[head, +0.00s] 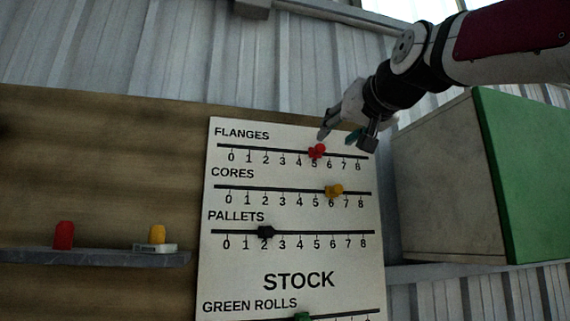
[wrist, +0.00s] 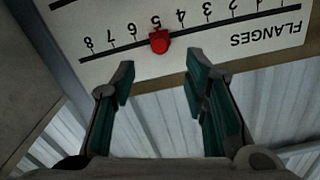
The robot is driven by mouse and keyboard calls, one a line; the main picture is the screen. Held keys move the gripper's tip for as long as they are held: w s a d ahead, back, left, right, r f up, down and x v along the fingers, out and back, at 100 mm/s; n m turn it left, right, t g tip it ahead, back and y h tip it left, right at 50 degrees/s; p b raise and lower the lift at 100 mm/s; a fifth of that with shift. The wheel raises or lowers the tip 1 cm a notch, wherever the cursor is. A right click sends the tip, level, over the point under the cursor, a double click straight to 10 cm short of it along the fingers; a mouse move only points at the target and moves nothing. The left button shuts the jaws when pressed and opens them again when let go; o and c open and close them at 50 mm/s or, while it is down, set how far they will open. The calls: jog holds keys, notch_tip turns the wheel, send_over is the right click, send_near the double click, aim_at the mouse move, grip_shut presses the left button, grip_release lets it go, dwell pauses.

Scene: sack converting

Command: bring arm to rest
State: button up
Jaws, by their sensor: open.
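My gripper (head: 345,136) is in front of the upper right part of the white stock board (head: 297,262) in the head view. In the wrist view my gripper (wrist: 157,85) has its two green-padded fingers spread apart with nothing between them. The red slider knob (head: 317,151) on the FLANGES scale sits at about 5. The red knob (wrist: 159,41) lies just beyond the fingertips in the wrist view, apart from them.
A yellow knob (head: 334,190) sits near 6 on CORES and a black knob (head: 265,232) near 2 on PALLETS. A green knob (head: 302,317) shows at the bottom edge. A grey and green box (head: 450,185) stands right. A shelf (head: 90,258) holds red and yellow pieces.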

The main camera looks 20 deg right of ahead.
jog(key=shift+s, duration=0.8)
jog(key=shift+f, duration=0.1)
jog(key=s+a+f+n+g, duration=0.1)
jog(key=s+f+g, duration=0.3)
jog(key=f, duration=1.3)
jog(key=s+a+f+n+g, duration=0.1)
jog(key=s+a+f+g, duration=0.2)
jog(key=s+f, duration=0.7)
jog(key=s+a+f+n+g, duration=0.1)
jog(key=s+f+g, duration=0.5)
jog(key=f, duration=1.9)
jog(key=shift+s+a+f, duration=0.25)
jog(key=shift+s+a, duration=0.15)
jog(key=shift+s, duration=0.3)
